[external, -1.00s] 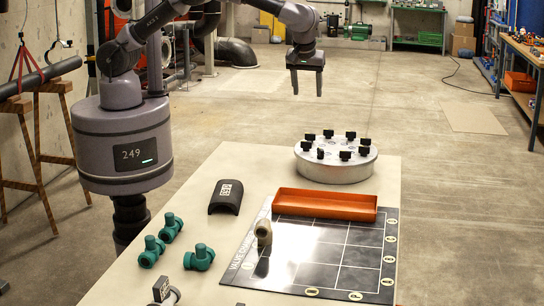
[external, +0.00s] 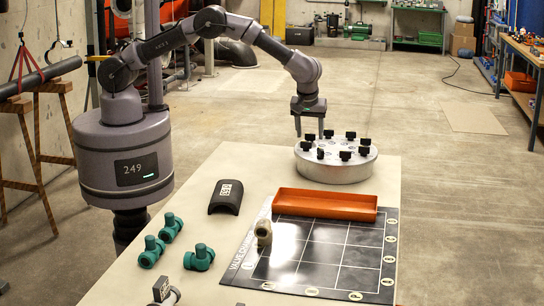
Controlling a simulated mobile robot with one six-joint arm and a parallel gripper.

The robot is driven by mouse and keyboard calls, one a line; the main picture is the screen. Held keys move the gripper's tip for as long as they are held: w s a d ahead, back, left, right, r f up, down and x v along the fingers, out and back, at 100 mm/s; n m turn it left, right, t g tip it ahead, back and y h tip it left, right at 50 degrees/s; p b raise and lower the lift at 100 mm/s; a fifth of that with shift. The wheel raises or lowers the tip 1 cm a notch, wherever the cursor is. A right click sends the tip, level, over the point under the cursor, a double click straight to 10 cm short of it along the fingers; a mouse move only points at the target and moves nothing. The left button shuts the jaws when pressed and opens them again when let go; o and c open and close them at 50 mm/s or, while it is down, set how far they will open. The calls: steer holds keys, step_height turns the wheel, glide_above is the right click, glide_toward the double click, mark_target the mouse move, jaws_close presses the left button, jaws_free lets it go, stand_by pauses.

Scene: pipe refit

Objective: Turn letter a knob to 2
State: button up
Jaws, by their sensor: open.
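A round silver housing (external: 336,168) stands at the far end of the bench in the external view. Several black knobs (external: 346,156) sit in a ring on its top. Their letters and number marks are too small to read, so I cannot tell which knob is a or where it points. My gripper (external: 310,130) points down at the rear left edge of the housing, around the height of the knobs. Its fingers are apart, and I see nothing held. I cannot tell whether a finger touches a knob.
An orange tray (external: 325,204) lies in front of the housing at the back of a black gridded board (external: 312,262). A beige fitting (external: 263,232) stands on the board. Green fittings (external: 200,258) and a black curved cover (external: 226,197) lie to the left on the bench.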

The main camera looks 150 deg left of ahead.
jaws_close()
